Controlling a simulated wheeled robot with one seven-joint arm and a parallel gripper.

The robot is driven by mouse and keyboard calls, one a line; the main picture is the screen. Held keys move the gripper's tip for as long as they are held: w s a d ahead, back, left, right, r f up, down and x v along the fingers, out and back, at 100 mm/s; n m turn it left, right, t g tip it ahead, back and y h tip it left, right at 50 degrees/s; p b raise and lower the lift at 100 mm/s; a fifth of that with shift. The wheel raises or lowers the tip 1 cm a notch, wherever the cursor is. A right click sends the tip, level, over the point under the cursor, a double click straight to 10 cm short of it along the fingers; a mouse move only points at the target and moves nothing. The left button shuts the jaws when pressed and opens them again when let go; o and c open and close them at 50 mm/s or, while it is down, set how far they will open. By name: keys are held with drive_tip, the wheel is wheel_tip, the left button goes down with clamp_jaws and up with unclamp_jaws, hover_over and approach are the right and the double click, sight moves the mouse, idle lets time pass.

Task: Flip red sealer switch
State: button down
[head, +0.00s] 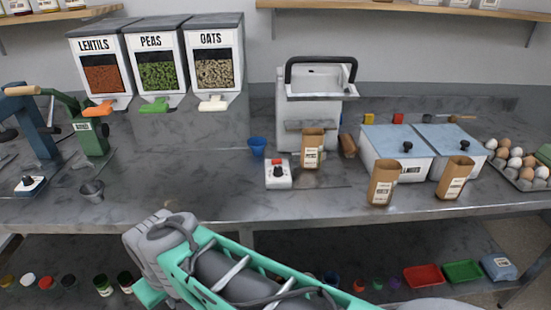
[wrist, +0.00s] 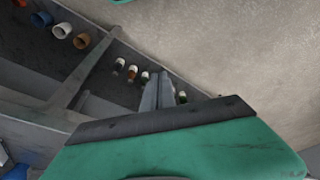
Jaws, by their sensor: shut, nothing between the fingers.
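My teal and grey arm is low in front of the counter in the head view, well apart from the switch box. My gripper (wrist: 158,92) shows in the wrist view with its fingers together and empty, pointing toward the lower shelf. The switch is not in the wrist view.
Kraft bags (head: 382,183) stand right of the switch box, one bag (head: 311,150) right behind it. A blue cup (head: 257,147) is to its left. Another white switch box (head: 30,186) sits at far left. The counter left of the red switch is mostly clear.

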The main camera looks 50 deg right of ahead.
sight(280, 160)
drive_tip(key=w+d+r+m+t+h, duration=0.1)
drive_tip(key=w+d+r+m, duration=0.2)
drive_tip(key=d, duration=0.6)
drive_tip(key=w+d+r+m+t+h, duration=0.1)
drive_tip(key=w+d+r+h, duration=0.15)
drive_tip(key=d+r, duration=0.4)
drive_tip(key=w+d+r+m+t+h, duration=0.1)
drive_tip(key=w+d+r+m, duration=0.15)
drive_tip(key=d, duration=0.85)
drive_tip(key=s+d+r+m+h, duration=0.1)
drive_tip(key=d+r, duration=0.2)
drive_tip(key=d, duration=0.4)
drive_tip(key=s+d+r+m+h+p, duration=0.1)
drive_tip(key=s+d+r+h, duration=0.1)
drive_tip(key=d, duration=0.5)
drive_tip(key=shift+s+d+r+g, duration=0.3)
drive_tip(key=shift+d+r+g, duration=0.05)
drive_tip(key=shift+r+g, duration=0.1)
drive_tip(key=shift+m, duration=0.25)
